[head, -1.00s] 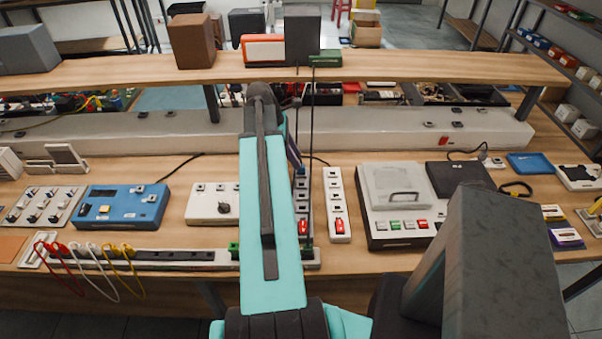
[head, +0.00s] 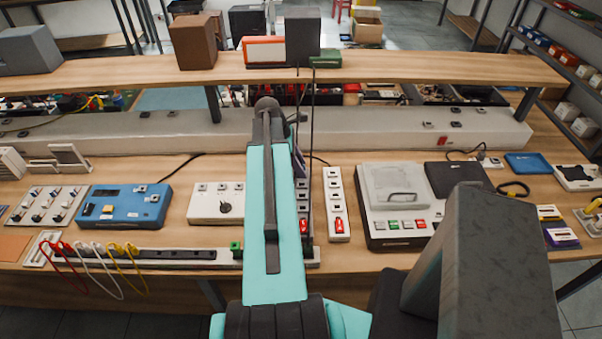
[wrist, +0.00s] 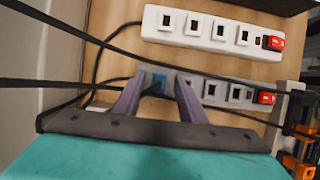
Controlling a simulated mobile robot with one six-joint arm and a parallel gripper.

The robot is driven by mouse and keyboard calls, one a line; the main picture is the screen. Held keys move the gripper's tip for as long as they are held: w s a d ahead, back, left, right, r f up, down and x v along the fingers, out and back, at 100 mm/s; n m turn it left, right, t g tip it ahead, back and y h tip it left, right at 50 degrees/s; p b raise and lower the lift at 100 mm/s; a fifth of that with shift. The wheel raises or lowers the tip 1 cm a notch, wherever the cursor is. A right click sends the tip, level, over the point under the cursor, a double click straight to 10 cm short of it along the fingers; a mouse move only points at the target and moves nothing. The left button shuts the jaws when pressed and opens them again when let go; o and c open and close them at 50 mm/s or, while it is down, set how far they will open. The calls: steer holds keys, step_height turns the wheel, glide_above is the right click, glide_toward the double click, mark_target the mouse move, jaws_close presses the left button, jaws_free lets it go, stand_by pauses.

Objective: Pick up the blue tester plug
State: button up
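The blue tester plug (wrist: 157,78) shows in the wrist view, seated at the left end of a grey power strip (wrist: 215,92). A dark cable runs by it. My gripper (wrist: 162,80) is open, its two purple-grey fingers reaching toward the strip. The plug appears between the fingertips, closer to the left finger; I cannot tell whether they touch. In the head view my teal arm hides the plug and most of the gripper.
A white power strip (wrist: 205,32) lies parallel to the grey one and also shows in the head view (head: 336,205). Black cables cross the wrist view. A white switch box (head: 215,203) and a device with coloured buttons (head: 400,210) flank the strips.

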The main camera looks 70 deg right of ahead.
jaws_close()
stand_by(0.3)
steer(key=shift+r, duration=0.15)
steer(key=shift+r+b, duration=0.9)
steer(key=shift+r, duration=0.7)
steer(key=s+a+b, duration=0.4)
steer(key=s, duration=0.3)
steer(key=shift+a+r+b, duration=0.2)
steer(key=shift+r+b, duration=0.05)
steer(key=shift+b, duration=0.1)
steer(key=s+b, duration=0.1)
steer(key=b, duration=0.5)
steer(key=shift+s+a, duration=0.2)
steer(key=shift+a, duration=0.2)
